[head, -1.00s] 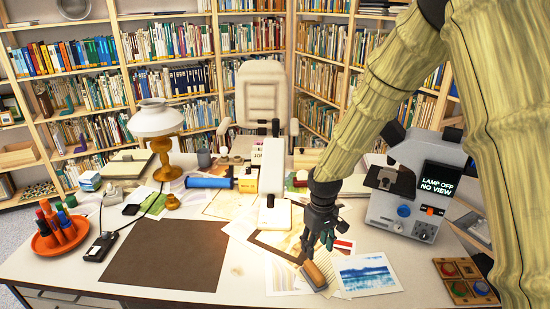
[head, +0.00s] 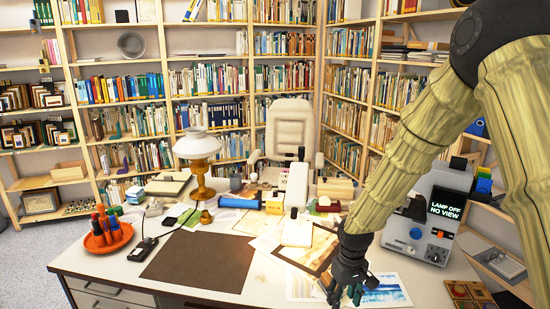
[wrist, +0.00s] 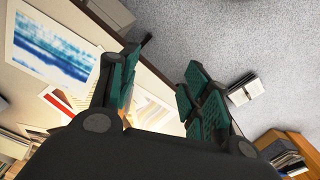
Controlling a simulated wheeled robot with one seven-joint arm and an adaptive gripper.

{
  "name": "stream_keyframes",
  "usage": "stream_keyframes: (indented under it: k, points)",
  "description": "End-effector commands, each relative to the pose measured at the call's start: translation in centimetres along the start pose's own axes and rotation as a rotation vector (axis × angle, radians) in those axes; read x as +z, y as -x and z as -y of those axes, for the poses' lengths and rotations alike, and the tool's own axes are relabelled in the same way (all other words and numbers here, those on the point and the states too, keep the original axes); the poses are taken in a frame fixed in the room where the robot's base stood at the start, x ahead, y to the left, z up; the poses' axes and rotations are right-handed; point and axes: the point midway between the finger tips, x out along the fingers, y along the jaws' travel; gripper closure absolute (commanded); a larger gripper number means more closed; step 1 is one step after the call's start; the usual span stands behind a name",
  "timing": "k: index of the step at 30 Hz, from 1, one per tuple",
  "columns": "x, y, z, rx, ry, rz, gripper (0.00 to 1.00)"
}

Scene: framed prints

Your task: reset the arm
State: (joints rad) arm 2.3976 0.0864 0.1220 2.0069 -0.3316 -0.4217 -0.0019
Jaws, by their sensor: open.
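My gripper (head: 346,292) hangs over the front right part of the desk (head: 100,262), beside the blue print (head: 385,291). In the wrist view its two green-padded fingers (wrist: 160,90) stand apart with nothing between them. The blue print also shows in the wrist view (wrist: 55,45), at upper left. My arm comes down from the upper right in the head view. The wooden-handled tool seen earlier near the gripper is not visible in the head view now.
A microscope-like device (head: 432,215) reading "LAMP OFF NO VIEW" stands right of my arm. A white upright device (head: 297,205), a brown mat (head: 200,260), a lamp (head: 198,160) and an orange tray of markers (head: 108,238) occupy the desk. Grey floor (wrist: 210,30) lies beyond the desk edge.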

Motion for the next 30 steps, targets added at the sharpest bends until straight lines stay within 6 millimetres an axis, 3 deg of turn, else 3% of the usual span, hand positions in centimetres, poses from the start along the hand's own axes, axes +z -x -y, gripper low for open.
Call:
stream_keyframes:
  k: [11, 17, 24, 30]
  points:
    - [3.7, -6.7, 1.7, -0.046, -0.048, 0.000, 0.52]
    - [7.5, -12.0, 3.2, -0.076, -0.097, -0.001, 0.52]
    - [15.6, -19.4, 5.5, -0.097, -0.197, -0.001, 0.52]
    - [23.0, -23.8, 6.9, -0.080, -0.278, 0.000, 0.52]
